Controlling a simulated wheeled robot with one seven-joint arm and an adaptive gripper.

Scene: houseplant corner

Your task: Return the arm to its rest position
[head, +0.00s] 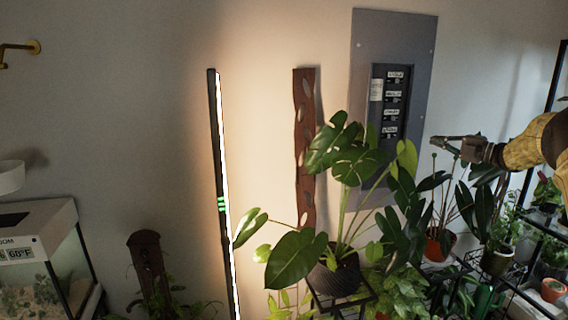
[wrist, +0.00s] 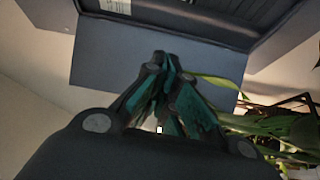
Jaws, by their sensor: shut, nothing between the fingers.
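My gripper (head: 446,141) is at the right of the head view, at the end of my yellow arm. The grey panel (wrist: 100,62) fills the area behind the fingers in that view. The gap between fingertips and panel cannot be judged exactly.
A large-leaved plant (head: 350,160) in a dark pot (head: 335,278) stands below and left of my gripper. Leaves also show right of the fingers in the wrist view (wrist: 222,83). A lit light bar (head: 222,190) and a terrarium (head: 45,260) stand left. A plant rack (head: 545,235) stands right.

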